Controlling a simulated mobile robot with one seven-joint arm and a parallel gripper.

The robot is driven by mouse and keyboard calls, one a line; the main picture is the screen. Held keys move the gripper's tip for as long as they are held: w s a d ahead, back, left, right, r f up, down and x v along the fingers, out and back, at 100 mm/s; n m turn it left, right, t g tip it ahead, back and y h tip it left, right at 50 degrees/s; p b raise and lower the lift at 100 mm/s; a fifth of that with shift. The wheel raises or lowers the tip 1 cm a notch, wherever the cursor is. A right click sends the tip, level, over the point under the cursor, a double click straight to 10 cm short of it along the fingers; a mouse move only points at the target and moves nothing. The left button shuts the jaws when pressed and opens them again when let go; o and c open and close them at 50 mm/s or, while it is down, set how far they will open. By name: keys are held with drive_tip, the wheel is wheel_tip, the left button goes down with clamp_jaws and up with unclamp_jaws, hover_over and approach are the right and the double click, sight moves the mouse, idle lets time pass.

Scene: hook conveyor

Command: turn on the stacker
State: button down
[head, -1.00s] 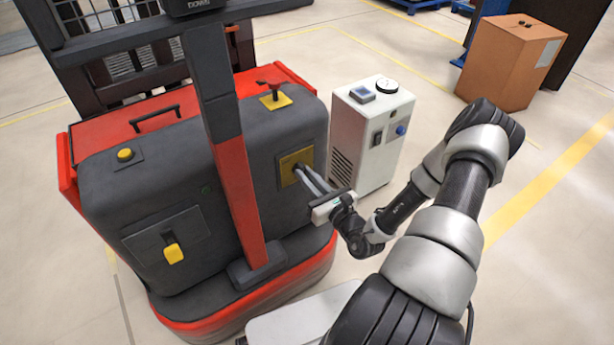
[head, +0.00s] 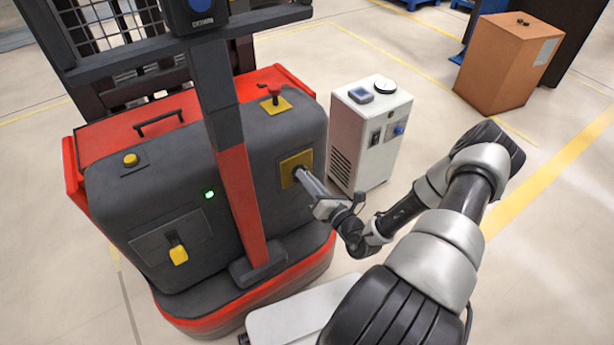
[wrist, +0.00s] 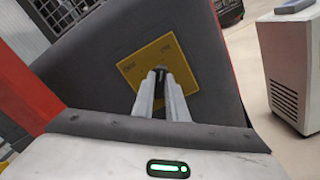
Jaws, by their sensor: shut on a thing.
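The stacker (head: 130,205) is a red and dark grey machine with a mast-like post in front. On its right side is a yellow plate (head: 288,164) with a dark key switch at its middle, also seen in the wrist view as a yellow plate (wrist: 135,68). My gripper (head: 299,172) is at this plate. In the wrist view its two fingers (wrist: 161,74) are shut on the small dark key (wrist: 160,71), which they partly hide. A small lamp (head: 209,194) on the stacker's front glows green.
A white cabinet (head: 370,140) with a switch and knobs stands close to the right of the stacker. A cardboard box (head: 508,65) is farther back right. A red mushroom button (head: 275,92) and yellow button (head: 130,159) sit on the stacker.

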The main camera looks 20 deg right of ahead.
drive_tip(key=shift+f+m, duration=0.1)
drive_tip(key=shift+m, duration=0.3)
drive_tip(key=c, duration=1.8)
unclamp_jaws()
drive_tip(key=shift+o, duration=0.2)
drive_tip(key=shift+s, duration=0.1)
drive_tip(key=s+d+p, duration=0.1)
drive_tip(key=s+d, duration=0.2)
drive_tip(key=s, duration=1.4)
drive_tip(key=shift+d+p, duration=0.15)
drive_tip(key=shift+p, duration=0.2)
